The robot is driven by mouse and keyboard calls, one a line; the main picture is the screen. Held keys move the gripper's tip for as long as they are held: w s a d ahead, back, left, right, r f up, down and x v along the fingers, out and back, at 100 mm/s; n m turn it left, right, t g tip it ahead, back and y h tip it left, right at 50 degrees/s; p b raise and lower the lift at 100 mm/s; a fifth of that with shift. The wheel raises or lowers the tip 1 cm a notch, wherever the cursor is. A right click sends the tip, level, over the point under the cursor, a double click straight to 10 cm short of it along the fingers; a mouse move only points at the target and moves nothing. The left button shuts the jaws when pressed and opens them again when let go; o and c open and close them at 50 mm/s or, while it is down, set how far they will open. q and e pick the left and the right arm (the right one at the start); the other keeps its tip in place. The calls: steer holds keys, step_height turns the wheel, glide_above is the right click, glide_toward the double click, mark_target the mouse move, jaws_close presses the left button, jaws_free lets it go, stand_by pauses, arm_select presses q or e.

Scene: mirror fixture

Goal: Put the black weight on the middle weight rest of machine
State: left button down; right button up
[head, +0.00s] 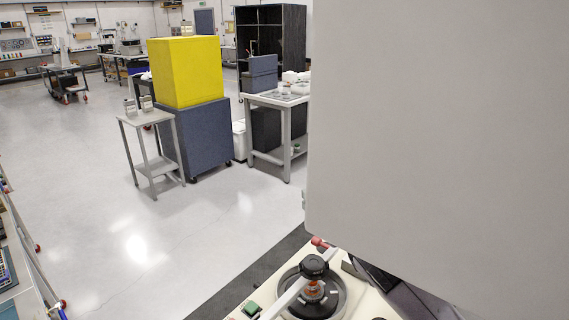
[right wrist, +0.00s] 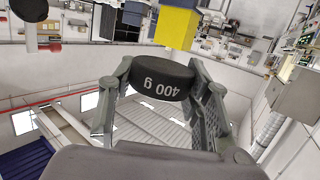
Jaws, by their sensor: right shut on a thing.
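The black weight (right wrist: 162,80), a round disc marked "400 g", is between the two fingers of my right gripper (right wrist: 158,72) in the right wrist view. The gripper is shut on it, and its lettering appears upside down. In the head view, the machine (head: 256,300) is at the bottom, with a dark round plate and a pale bar across it. A black round cap (head: 314,266) sits over a copper-coloured part at its middle. I cannot tell which part is the middle weight rest. A large grey panel hides much of the right side. My left gripper is not in view.
A green button (head: 252,308) and a red knob (head: 318,242) are on the machine. Beyond are a small grey table (head: 150,118), a yellow box (head: 185,70) on a blue cabinet (head: 195,140), and a workbench (head: 275,99). The floor at left is largely clear.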

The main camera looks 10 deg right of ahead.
steer(key=s+d+f+m+h+b, duration=0.2)
steer(key=s+d+f+b, duration=0.2)
steer(key=s, duration=0.5)
steer(key=shift+s+d+f+b, duration=0.4)
steer(key=shift+d+f, duration=0.25)
steer(key=shift+f, duration=0.25)
